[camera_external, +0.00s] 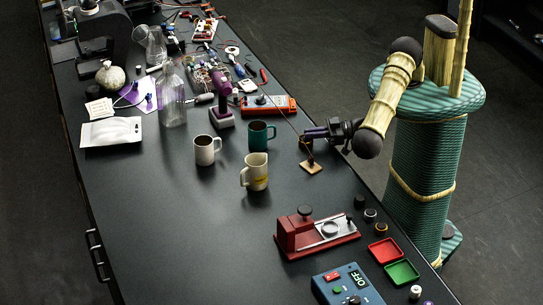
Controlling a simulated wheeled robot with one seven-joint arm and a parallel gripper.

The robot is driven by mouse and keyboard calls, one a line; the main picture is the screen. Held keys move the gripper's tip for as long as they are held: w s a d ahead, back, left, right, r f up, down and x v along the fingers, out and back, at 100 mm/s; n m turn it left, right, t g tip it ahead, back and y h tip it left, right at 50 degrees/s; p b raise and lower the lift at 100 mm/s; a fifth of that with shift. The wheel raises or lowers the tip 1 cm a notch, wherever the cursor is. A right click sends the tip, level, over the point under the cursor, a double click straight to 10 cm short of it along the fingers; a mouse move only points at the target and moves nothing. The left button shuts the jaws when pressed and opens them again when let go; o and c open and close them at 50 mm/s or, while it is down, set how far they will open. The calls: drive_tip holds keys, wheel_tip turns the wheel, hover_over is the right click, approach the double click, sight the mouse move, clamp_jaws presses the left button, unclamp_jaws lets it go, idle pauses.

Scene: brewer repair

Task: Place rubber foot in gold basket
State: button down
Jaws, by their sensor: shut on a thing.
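My gripper (304,138) reaches in from the right, low over the black bench, its fingers pointing left. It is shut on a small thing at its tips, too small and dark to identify. A short brown upright on a tan square base (311,167) stands just below the fingertips; I cannot tell whether they touch. I cannot pick out a gold basket with certainty. Small dark round pieces stand near the bench's right edge: a black one (359,202), one with a pale top (370,214) and another (381,227). I cannot tell whether any is the rubber foot.
A teal mug (258,139), a cream mug (255,176) and a white mug (204,153) stand left of my gripper. A red device (296,236), a red tray (386,250), a green tray (402,273) and a blue box (350,290) stand in front. The bench's left front is clear.

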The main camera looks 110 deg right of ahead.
drive_tip(key=shift+f, duration=0.15)
drive_tip(key=c, duration=1.4)
unclamp_jaws()
drive_tip(key=shift+c, duration=0.2)
wheel_tip(320, 180, up, 7)
drive_tip(key=p, duration=0.7)
drive_tip(key=shift+p, duration=0.4)
drive_tip(key=shift+w, duration=0.1)
